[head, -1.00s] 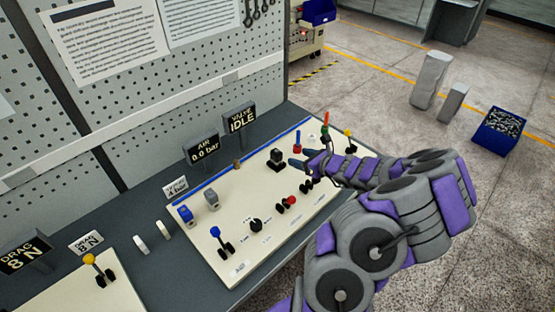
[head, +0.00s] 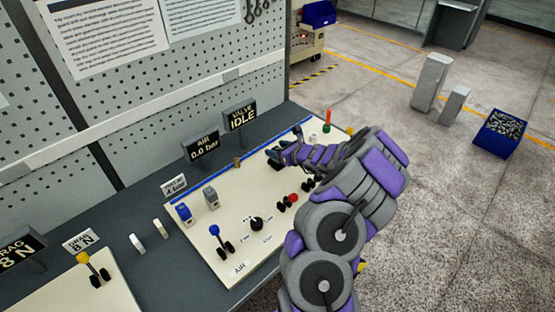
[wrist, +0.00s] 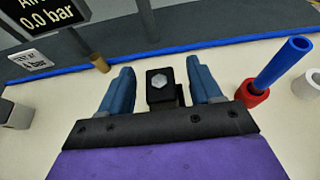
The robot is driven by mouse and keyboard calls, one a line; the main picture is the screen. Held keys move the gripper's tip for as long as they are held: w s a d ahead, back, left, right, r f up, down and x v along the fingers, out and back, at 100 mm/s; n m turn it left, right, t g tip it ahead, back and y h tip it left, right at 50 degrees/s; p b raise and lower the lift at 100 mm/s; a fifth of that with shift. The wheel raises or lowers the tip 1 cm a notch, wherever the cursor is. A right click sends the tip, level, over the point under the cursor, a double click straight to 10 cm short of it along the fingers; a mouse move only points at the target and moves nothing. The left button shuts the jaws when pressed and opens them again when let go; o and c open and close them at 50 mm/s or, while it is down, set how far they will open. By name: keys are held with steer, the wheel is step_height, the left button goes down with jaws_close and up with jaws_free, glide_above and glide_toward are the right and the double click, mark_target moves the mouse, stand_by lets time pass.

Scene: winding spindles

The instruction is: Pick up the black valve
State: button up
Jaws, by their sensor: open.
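The black valve (wrist: 160,88) is a dark block with a pale hexagonal top, standing on the cream panel. In the wrist view it sits between the two blue fingers of my gripper (wrist: 162,90), with a gap on each side. In the head view my gripper (head: 274,156) is over the valve's spot at the back of the panel, and the hand mostly hides the valve there. My gripper is open. I cannot tell how far down the valve the fingertips reach.
A red-based part with a blue handle (wrist: 253,95) stands close right of my gripper.

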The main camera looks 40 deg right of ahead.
steer(key=shift+x, duration=1.15)
steer(key=c, duration=1.1)
